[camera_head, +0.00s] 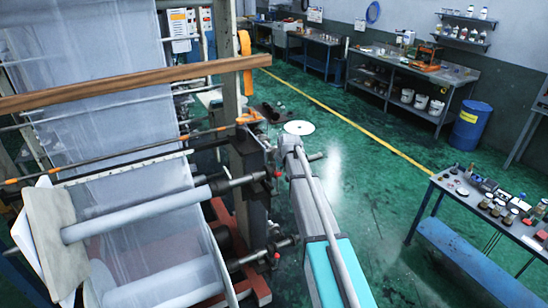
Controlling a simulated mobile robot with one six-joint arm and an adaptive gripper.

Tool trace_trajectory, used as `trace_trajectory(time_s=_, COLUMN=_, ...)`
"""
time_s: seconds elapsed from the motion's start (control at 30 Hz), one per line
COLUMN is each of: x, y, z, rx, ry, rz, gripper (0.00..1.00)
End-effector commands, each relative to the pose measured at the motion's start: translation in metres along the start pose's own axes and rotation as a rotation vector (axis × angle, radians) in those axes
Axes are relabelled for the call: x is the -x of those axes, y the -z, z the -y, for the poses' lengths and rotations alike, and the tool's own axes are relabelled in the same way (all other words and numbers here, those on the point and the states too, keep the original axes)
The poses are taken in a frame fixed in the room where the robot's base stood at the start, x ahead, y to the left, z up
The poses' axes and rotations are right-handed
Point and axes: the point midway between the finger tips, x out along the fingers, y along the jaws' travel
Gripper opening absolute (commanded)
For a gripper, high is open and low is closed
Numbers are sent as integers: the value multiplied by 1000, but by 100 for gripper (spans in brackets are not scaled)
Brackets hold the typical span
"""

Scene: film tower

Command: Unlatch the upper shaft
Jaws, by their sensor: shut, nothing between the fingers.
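The film tower stands at the left with clear film running down over its rollers. The upper shaft (140,212) is a pale roller that runs to a dark upright post. Its right end has a dark metal fitting (245,181) with a red knob (278,172) beside the post. I cannot tell from this view whether its latch is open or closed. A lower shaft (165,287) with a similar fitting and red knob (276,255) lies below. I cannot make out any gripper fingers.
A long grey and teal body (318,215) reaches close to the post's right side. A wooden beam (130,88) crosses the tower. A blue table (480,205) with small items stands at the right. A workbench (415,85) and blue drum (469,125) stand behind.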

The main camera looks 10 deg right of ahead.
Motion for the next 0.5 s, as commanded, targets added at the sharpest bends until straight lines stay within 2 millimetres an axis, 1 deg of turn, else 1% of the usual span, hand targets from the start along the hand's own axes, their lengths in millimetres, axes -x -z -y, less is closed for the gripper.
trace_trajectory(time_s=0.03, x=11, y=23, z=-2, rx=2, ry=0, rz=-14, gripper=0)
trace_trajectory(time_s=0.1, x=15, y=40, z=-4, rx=5, ry=1, rz=-31, gripper=0)
trace_trajectory(time_s=0.2, x=20, y=59, z=-6, rx=8, ry=1, rz=-52, gripper=0)
trace_trajectory(time_s=0.33, x=23, y=73, z=-8, rx=11, ry=1, rz=-69, gripper=0)
trace_trajectory(time_s=0.5, x=23, y=78, z=-9, rx=12, ry=1, rz=-76, gripper=0)
